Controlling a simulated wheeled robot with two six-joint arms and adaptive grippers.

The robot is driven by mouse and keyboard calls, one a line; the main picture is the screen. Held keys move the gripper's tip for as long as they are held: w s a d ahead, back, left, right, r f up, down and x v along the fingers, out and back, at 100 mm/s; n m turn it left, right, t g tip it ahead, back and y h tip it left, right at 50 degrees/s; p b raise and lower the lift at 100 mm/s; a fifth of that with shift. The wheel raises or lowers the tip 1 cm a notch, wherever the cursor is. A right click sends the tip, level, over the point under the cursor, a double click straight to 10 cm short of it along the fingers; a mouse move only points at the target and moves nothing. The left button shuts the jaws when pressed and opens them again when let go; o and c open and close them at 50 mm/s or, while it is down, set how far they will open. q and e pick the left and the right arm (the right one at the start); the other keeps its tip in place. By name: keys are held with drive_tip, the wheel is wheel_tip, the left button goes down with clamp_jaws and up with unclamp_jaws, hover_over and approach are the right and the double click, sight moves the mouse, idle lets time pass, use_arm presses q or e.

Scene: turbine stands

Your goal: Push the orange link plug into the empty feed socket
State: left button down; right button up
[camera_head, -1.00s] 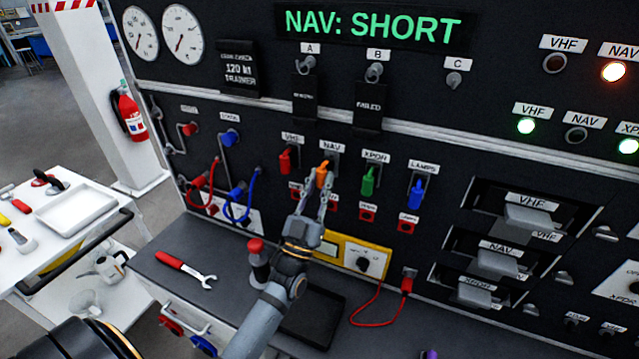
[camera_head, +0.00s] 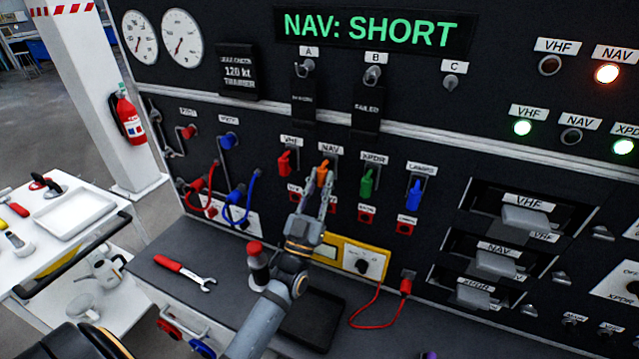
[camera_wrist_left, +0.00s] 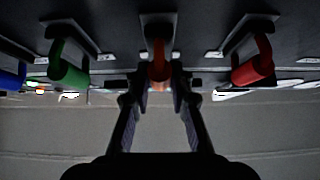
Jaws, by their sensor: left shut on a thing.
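The orange link plug (camera_head: 324,170) is at the panel under the NAV label. My left gripper (camera_head: 324,186) reaches up to it from below and is shut on it. The left wrist view shows the orange plug (camera_wrist_left: 159,68) between the two fingertips (camera_wrist_left: 159,80), close against the panel. I cannot tell how deep it sits. The spot just below the plug is hidden by the gripper. I cannot make out which opening is the empty feed socket. The display (camera_head: 367,28) reads "NAV: SHORT". My right gripper is not in view.
A red plug (camera_head: 285,162) is left of the orange one; green (camera_head: 367,182) and blue (camera_head: 413,193) plugs are right. Below are small red sockets (camera_head: 366,214) and a yellow-framed box (camera_head: 365,260) with a red cable. A red-handled wrench (camera_head: 183,270) lies on the bench.

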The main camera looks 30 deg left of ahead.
use_arm(q)
drive_tip(key=shift+r, duration=0.3)
drive_tip(key=c, duration=1.6)
unclamp_jaws()
drive_tip(key=o, duration=0.5)
drive_tip(key=shift+w+f, duration=0.25)
drive_tip(key=shift+w, duration=0.35)
drive_tip(key=shift+o, duration=0.7)
drive_tip(key=shift+s, duration=0.3)
drive_tip(key=shift+w+f, duration=0.1)
drive_tip(key=shift+f, duration=0.05)
